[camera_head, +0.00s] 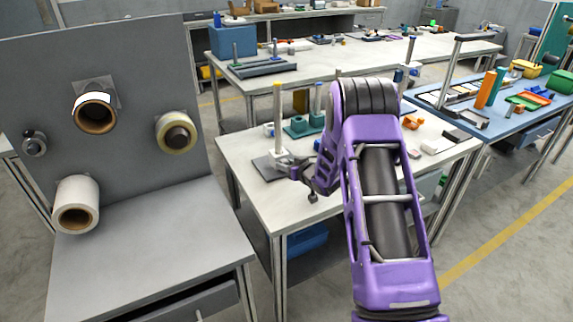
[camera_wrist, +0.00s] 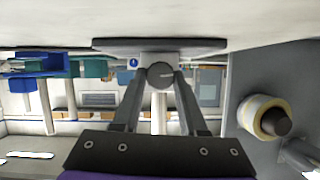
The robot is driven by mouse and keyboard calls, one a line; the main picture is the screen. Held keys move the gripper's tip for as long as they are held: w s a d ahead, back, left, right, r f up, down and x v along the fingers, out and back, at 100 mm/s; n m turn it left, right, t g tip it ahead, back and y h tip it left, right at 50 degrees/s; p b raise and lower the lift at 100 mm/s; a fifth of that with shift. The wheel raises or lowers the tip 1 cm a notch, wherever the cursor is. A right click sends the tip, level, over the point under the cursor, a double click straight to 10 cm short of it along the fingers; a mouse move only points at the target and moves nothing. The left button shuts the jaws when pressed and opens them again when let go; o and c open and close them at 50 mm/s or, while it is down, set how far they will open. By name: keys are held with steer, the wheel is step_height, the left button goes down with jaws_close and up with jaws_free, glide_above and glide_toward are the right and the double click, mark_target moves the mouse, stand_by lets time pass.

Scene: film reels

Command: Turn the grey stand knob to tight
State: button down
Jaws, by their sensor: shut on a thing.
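The stand in the head view has a dark base plate (camera_head: 265,169) and a pale upright post (camera_head: 278,130) with a yellow top. It stands near the left edge of the white table. My gripper (camera_head: 288,163) reaches its lower block from the right. In the wrist view, which looks upside down, the round grey knob (camera_wrist: 160,76) sits between the fingertips of my gripper (camera_wrist: 159,78), which are shut on it. A short pale line shows on the knob's face. A blue round mark (camera_wrist: 134,63) is on the pale block beside it. The knob is too small to make out in the head view.
Green blocks with posts (camera_head: 305,126) stand just behind the stand. A grey panel (camera_head: 130,90) with several rolls rises at left above a grey bench (camera_head: 150,245). A gap separates bench and table. Orange parts (camera_head: 412,122) lie on the table right of my arm.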

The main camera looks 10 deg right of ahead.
steer(key=m+y, duration=0.1)
steer(key=m+y+p, duration=0.1)
steer(key=m, duration=0.1)
steer(key=shift+d+g, duration=0.25)
steer(key=shift+g, duration=0.05)
steer(key=shift+f+m+y+p, duration=0.15)
steer(key=shift+m+y+p, duration=0.2)
steer(key=shift+m+y, duration=0.5)
steer(key=shift+m, duration=0.25)
steer(key=shift+c, duration=2.2)
jaws_free()
